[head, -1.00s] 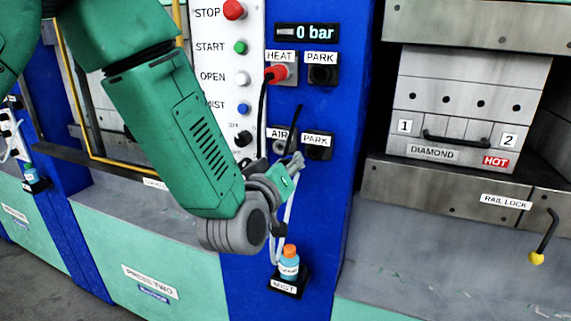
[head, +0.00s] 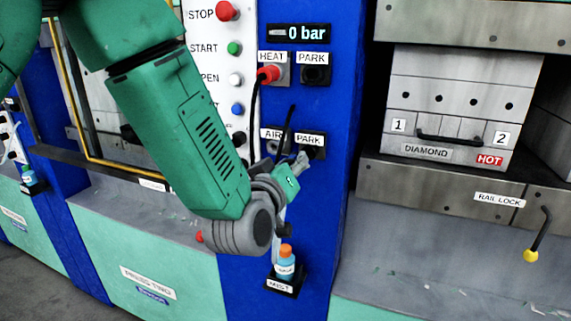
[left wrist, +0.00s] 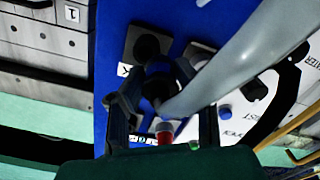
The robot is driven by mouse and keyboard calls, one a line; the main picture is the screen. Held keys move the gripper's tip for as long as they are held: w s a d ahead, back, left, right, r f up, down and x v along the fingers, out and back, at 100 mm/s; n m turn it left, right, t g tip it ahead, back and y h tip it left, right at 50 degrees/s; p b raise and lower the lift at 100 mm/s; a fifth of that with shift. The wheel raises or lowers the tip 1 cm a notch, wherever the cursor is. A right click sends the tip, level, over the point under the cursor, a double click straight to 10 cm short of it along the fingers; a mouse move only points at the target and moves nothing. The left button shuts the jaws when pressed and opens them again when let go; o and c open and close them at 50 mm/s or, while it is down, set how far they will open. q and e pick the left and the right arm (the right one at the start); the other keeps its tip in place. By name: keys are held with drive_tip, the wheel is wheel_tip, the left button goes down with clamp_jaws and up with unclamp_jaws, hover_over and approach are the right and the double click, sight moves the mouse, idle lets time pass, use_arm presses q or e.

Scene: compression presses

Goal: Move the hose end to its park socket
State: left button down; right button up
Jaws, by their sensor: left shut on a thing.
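My left gripper (head: 298,166) is at the blue panel, just below and left of the lower PARK socket (head: 318,153). It is shut on the hose end (left wrist: 158,84), a dark piece between the two fingers in the left wrist view. The grey hose (left wrist: 240,58) bends away from it to the upper right there. The dark park socket (left wrist: 148,44) shows beyond the fingertips, and the hose end appears apart from it. My right gripper is not in view.
A red plug (head: 268,74) sits in the HEAT socket, its black cable hanging down. The upper PARK socket (head: 315,75) is beside it. A bottle (head: 285,265) with an orange cap stands on the MIST holder below my gripper. The press (head: 460,110) marked HOT is at right.

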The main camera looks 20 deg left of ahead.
use_arm(q)
drive_tip(key=shift+d+r, duration=0.1)
drive_tip(key=shift+d, duration=0.6)
drive_tip(key=shift+a, duration=1)
drive_tip(key=shift+d+r, duration=0.1)
drive_tip(key=shift+d, duration=1.7)
drive_tip(key=shift+a, duration=0.1)
drive_tip(key=shift+w+a, duration=0.4)
drive_tip(key=shift+s+d, duration=0.35)
drive_tip(key=shift+s, duration=0.05)
drive_tip(key=shift+a+b, duration=0.35)
drive_tip(key=shift+a, duration=0.2)
